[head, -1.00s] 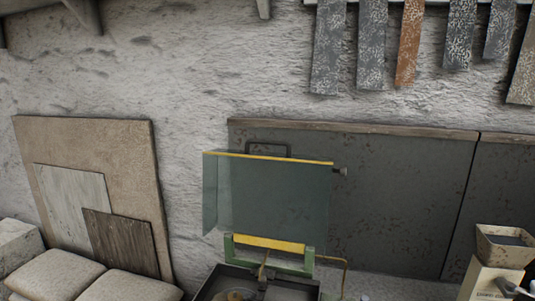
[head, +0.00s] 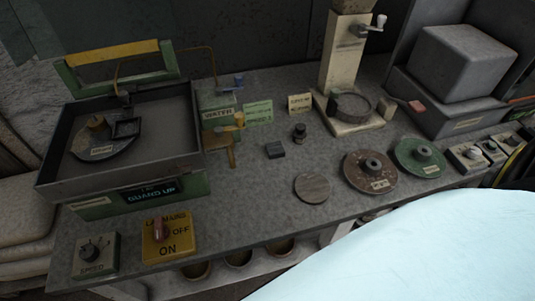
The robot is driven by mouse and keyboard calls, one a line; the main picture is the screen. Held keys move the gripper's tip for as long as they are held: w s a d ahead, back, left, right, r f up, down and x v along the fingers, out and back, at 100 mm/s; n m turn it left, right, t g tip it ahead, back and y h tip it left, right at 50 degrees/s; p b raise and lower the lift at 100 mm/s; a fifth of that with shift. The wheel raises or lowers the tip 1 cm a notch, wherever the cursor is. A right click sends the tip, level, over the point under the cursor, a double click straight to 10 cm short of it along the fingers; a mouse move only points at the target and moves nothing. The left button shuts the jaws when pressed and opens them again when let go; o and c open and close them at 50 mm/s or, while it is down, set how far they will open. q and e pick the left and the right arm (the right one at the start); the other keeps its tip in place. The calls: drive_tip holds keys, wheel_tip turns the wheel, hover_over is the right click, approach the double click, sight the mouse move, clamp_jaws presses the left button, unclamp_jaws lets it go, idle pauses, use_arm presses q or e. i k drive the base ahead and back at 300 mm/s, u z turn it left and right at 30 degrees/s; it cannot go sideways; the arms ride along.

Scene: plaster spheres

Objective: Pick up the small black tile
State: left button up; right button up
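In the head view a small black tile (head: 275,150) lies flat on the grey workbench (head: 240,200), near the middle. It sits to the left of a small dark round knob-like piece (head: 299,132) and behind a flat round disc (head: 313,187), apart from both. Neither of my grippers shows in this view.
A grinder tray (head: 180,130) marked "GUARD UP" stands at left. Switch boxes (head: 168,237) sit at the front left. Two wheels, brown (head: 369,171) and green (head: 418,156), lie right of the disc. A cream hand-cranked stand (head: 343,60) rises behind. A pale blue surface (head: 430,250) fills the lower right.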

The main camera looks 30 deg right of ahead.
sight(274, 149)
drive_tip(key=u, duration=0.4)
drive_tip(key=k, duration=0.1)
drive_tip(key=z, duration=1.45)
